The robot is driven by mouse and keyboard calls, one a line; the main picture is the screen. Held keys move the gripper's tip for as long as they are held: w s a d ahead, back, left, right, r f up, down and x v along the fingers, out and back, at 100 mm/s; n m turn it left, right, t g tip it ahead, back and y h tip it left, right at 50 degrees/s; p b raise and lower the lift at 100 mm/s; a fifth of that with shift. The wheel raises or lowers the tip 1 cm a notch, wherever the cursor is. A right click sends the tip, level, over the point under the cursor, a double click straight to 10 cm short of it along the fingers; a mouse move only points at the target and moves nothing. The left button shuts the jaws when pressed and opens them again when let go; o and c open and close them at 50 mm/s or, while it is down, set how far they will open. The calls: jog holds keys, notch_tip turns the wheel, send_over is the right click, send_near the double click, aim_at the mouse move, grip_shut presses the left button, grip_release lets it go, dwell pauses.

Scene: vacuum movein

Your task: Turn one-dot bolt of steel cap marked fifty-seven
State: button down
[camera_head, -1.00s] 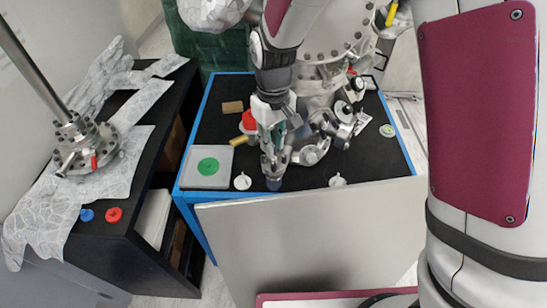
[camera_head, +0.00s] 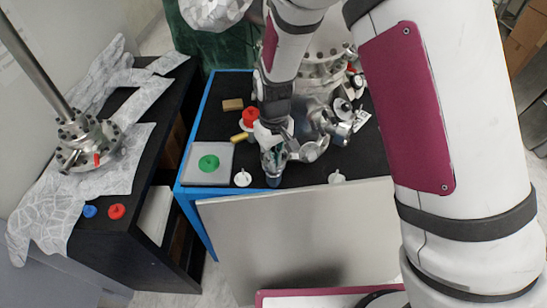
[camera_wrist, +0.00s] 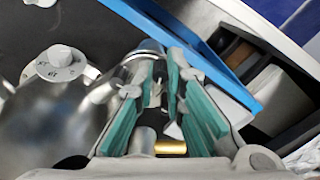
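My gripper (camera_head: 272,172) points down over the front part of the black-topped table, left of a large steel vessel. In the wrist view its teal-padded fingers (camera_wrist: 163,72) stand a narrow gap apart, with small bright metal parts showing between them. A rounded steel piece with a bluish edge (camera_wrist: 149,46) lies just beyond the fingertips; I cannot tell whether the fingers touch it. A white knob (camera_wrist: 61,63) with dark, upside-down markings shows at the left; the markings are too small to read surely. No one-dot bolt or fifty-seven can be made out.
The steel vessel (camera_head: 315,115) stands close right of my gripper. White knobs (camera_head: 243,179) and (camera_head: 336,177), a green knob (camera_head: 208,162) on a grey plate and a red knob (camera_head: 250,116) are nearby. A blue table edge (camera_head: 192,190) borders a gap to the left bench (camera_head: 125,230).

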jog(key=m+p, duration=0.1)
jog(key=m, duration=0.2)
jog(key=shift+m, duration=0.4)
jog(key=c, duration=1.9)
grip_release()
notch_tip(320, 180, up, 12)
jog(key=shift+o, duration=0.5)
